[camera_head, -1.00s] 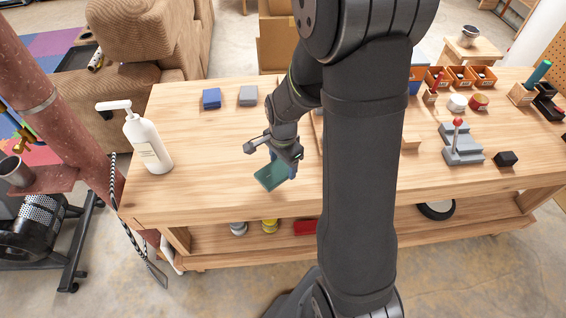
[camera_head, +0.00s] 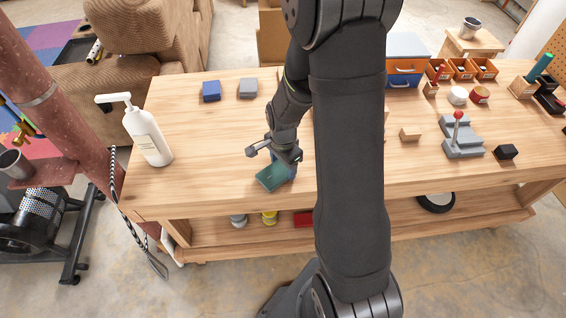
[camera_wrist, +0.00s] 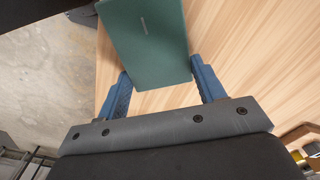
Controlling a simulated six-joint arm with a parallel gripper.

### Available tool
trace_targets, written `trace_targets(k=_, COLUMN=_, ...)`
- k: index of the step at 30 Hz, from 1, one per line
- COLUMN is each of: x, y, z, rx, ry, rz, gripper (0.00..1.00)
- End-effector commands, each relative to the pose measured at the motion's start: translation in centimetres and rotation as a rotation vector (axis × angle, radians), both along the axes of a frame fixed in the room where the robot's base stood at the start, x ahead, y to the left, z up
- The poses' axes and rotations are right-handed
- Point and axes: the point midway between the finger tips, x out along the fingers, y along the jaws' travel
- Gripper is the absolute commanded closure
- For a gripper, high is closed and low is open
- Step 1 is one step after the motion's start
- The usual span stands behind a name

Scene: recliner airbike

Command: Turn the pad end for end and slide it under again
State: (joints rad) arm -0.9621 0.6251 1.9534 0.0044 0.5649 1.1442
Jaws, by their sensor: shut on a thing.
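The pad is a flat teal-green rectangle (camera_head: 274,176) with a small pale mark on its face. It is gripped near the front edge of the bench, left of my large arm link. In the head view I cannot tell whether it touches the bench top. My gripper (camera_head: 284,166) is shut on it. In the wrist view the pad (camera_wrist: 148,42) sits between my two blue fingers (camera_wrist: 160,80), its near end between them and the rest reaching away. What the pad goes under cannot be made out; my arm hides part of the bench middle.
A white pump bottle (camera_head: 148,140) stands at the bench's left end. A blue block (camera_head: 211,91) and a grey block (camera_head: 248,88) lie at the back. Right of my arm are a wooden block (camera_head: 410,134), a grey lever fixture (camera_head: 463,145) and orange bins (camera_head: 462,69). The left-middle bench top is clear.

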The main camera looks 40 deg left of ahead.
Motion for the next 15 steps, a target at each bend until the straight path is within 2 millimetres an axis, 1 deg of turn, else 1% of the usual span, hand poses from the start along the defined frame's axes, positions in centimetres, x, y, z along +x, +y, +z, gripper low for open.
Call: trace_targets(k=15, x=0.0, y=0.0, z=-0.43, rx=0.0, ry=0.0, rz=0.0, gripper=0.64)
